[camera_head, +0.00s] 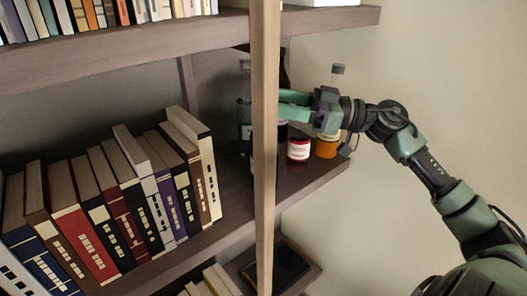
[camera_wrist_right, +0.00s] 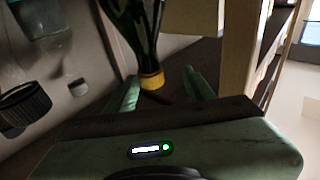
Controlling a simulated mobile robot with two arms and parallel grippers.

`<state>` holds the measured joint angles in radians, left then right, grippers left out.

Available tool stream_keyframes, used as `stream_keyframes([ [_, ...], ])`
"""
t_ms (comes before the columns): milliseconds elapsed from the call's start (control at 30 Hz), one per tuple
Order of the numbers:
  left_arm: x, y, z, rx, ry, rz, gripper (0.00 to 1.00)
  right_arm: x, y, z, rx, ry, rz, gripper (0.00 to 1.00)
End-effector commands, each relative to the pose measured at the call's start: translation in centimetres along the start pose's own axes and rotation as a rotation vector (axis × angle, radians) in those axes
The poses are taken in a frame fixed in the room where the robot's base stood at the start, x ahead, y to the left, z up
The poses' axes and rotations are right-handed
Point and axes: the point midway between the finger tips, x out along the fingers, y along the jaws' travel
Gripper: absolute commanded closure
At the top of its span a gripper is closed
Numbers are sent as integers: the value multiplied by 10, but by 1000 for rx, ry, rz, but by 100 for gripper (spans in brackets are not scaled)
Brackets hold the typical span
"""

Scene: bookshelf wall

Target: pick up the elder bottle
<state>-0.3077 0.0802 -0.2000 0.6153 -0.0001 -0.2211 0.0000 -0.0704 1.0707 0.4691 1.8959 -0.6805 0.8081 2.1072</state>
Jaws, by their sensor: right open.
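I cannot read a label that tells which bottle is the elder bottle. A dark bottle (camera_head: 284,75) stands on the middle shelf, partly hidden by the wooden post and my gripper. In the right wrist view, a dark green bottle (camera_wrist_right: 137,38) with a yellow band or cap (camera_wrist_right: 152,80) appears just beyond and between my fingertips. My right gripper (camera_head: 284,104) is open and reaches in from the right at shelf height; its fingers also show in the right wrist view (camera_wrist_right: 160,88). Contact with the bottle cannot be told. My left gripper is out of view.
A red jar (camera_head: 299,149) and an orange bottle (camera_head: 328,147) stand below my gripper on the shelf. A clear bottle (camera_head: 244,108) is left of the wooden post (camera_head: 265,190). Books (camera_head: 110,200) fill the shelf's left. An upper shelf (camera_head: 150,48) hangs above.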

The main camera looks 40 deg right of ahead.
Motion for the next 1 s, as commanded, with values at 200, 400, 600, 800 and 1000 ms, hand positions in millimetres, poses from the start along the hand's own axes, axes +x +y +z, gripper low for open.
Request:
stream_keyframes([
  [200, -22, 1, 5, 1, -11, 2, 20, 27, 7, -4, -1, 6, 0, 47],
  [400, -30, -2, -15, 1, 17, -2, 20, 48, 7, 1, 0, 3, 0, 47],
  [600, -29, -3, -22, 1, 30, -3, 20, 49, 8, 4, 0, 1, 2, 47],
  [800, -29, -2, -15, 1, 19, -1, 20, 49, 7, 4, 0, 0, 1, 86],
  [1000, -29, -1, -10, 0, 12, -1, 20, 49, 7, 4, 0, 0, 1, 100],
])
